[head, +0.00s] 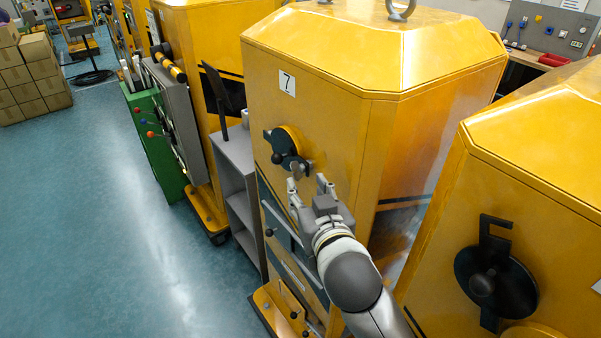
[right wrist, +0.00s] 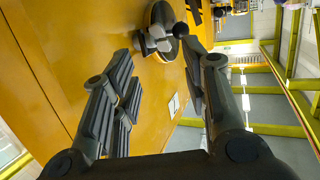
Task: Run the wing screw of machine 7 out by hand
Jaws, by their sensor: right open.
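Machine 7 (head: 330,130) is a yellow cabinet with a "7" label (head: 288,82) on its front face. Below the label sits a round mount with a black rotary plate (head: 284,146). A small grey wing screw (head: 302,170) stands out at its lower right; in the right wrist view the wing screw (right wrist: 150,43) shows beyond the fingertips, beside a dark ball knob (right wrist: 180,29). My right gripper (head: 308,184) is open, just below and in front of the wing screw. In the right wrist view its fingers (right wrist: 158,62) are wide apart with nothing between them. My left gripper is out of view.
Another yellow machine (head: 540,180) with a black disc and hook-shaped plate (head: 494,275) stands close on the right. A grey shelf (head: 238,180) and a green cabinet (head: 155,140) stand to the left. The blue-green floor (head: 110,230) at left is clear.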

